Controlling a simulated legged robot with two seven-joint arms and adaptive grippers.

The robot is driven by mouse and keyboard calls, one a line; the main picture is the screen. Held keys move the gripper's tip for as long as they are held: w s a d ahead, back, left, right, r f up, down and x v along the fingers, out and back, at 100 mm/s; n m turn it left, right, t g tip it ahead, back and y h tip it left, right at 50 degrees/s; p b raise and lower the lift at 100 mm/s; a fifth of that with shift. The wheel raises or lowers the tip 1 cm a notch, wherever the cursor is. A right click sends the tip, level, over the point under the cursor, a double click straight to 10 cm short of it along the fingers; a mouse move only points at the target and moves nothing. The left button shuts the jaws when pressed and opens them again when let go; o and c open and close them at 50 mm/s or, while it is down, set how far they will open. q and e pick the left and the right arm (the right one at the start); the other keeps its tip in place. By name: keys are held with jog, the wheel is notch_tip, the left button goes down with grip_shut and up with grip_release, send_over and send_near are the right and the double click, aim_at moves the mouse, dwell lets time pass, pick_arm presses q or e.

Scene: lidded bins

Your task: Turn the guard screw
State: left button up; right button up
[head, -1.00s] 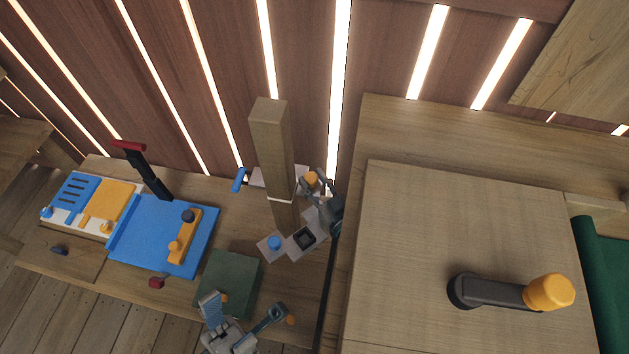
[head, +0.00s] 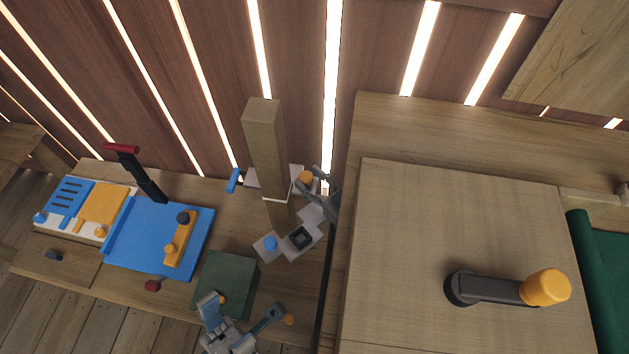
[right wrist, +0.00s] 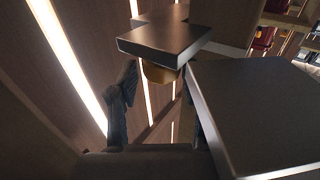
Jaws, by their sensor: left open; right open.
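An orange knob (head: 305,177) sits on a light plate behind the wooden post; it also shows in the right wrist view (right wrist: 158,73), below a dark slab. I cannot tell whether this knob is the guard screw. My right gripper (head: 324,178) is open just right of the knob, its fingers pointing up; contact cannot be made out. My left gripper (head: 242,307) is open and empty at the bottom, in front of the dark green box (head: 226,280). A blue panel (head: 145,235) at left carries an orange bar (head: 182,238) with knobs.
The wooden post (head: 265,150) stands close left of my right gripper. A blue button (head: 270,243) and a black square socket (head: 300,238) lie in front of it. A large wooden box (head: 420,220) with an orange-handled crank (head: 545,287) fills the right.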

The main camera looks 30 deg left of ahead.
jog(key=v, duration=1.2)
jog(key=shift+f, duration=0.1)
